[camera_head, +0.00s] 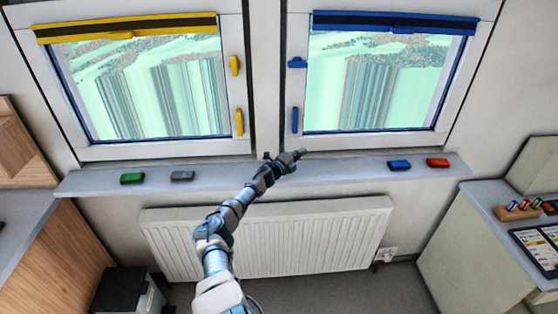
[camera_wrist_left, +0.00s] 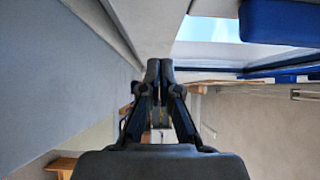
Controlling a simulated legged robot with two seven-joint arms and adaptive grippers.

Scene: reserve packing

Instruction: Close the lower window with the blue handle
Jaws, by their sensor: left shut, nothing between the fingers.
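The window with blue handles is on the right in the head view. Its frame (camera_head: 375,142) looks flush or nearly so; I cannot tell whether it is fully shut. The lower blue handle (camera_head: 295,120) points vertically along the left side of the frame. The upper blue handle (camera_head: 297,63) has a bar lying sideways. My left gripper (camera_head: 299,154) is just below the lower handle, over the sill, shut and empty. In the left wrist view its fingertips (camera_wrist_left: 160,69) are together, and a large blue part (camera_wrist_left: 282,22) is close by at the upper right. My right gripper is not in view.
The left window has yellow handles (camera_head: 239,121). The sill (camera_head: 330,170) carries a green block (camera_head: 132,178), a grey block (camera_head: 182,176), a blue block (camera_head: 399,165) and a red block (camera_head: 437,162). A radiator (camera_head: 330,240) is below. A cabinet (camera_head: 480,250) stands at the right.

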